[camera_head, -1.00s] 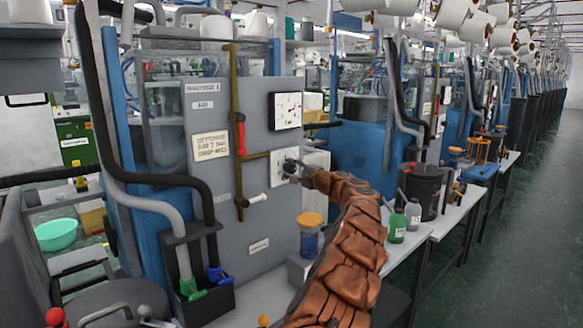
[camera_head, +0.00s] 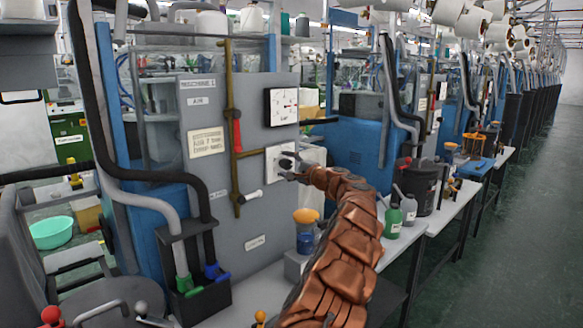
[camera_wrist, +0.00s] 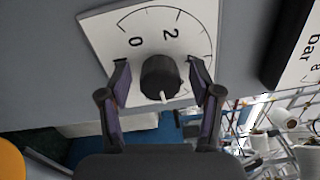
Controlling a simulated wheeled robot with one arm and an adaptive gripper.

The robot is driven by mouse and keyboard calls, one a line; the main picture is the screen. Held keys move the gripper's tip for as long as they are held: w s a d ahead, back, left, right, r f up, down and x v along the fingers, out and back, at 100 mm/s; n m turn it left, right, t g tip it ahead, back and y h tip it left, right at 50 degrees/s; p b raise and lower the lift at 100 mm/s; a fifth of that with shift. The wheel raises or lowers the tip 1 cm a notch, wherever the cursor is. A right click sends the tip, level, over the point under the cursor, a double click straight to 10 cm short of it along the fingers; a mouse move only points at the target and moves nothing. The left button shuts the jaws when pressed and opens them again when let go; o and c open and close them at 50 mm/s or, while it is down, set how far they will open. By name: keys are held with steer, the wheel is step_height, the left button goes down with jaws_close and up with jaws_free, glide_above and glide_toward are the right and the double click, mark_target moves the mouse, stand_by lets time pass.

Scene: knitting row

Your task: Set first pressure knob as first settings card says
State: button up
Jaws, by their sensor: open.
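The black pressure knob (camera_wrist: 160,77) sits on a white dial plate (camera_wrist: 98,28) in the wrist view. The dial shows a 0 and a 2, and the knob's white pointer mark faces the bottom of the picture. My gripper (camera_wrist: 161,73) is open, with one finger on each side of the knob; contact is not clear. In the head view my gripper (camera_head: 287,163) is at the dial plate (camera_head: 273,171) and mostly covers the knob. The cream settings card (camera_head: 208,142) is left of it on the grey panel; its lettering is small and blurred.
A square bar gauge (camera_head: 282,106) is above the knob plate. A brass pipe (camera_head: 231,170) with red and white handles runs down the panel. An orange-topped blue jar (camera_head: 306,230) stands below, and bottles (camera_head: 392,221) stand on the bench to the right.

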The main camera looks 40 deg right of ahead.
steer(key=shift+s, duration=0.15)
steer(key=s, duration=1.1)
steer(key=shift+s+f, duration=0.15)
steer(key=shift+s, duration=0.2)
steer(key=shift+a, duration=0.1)
stand_by(0.5)
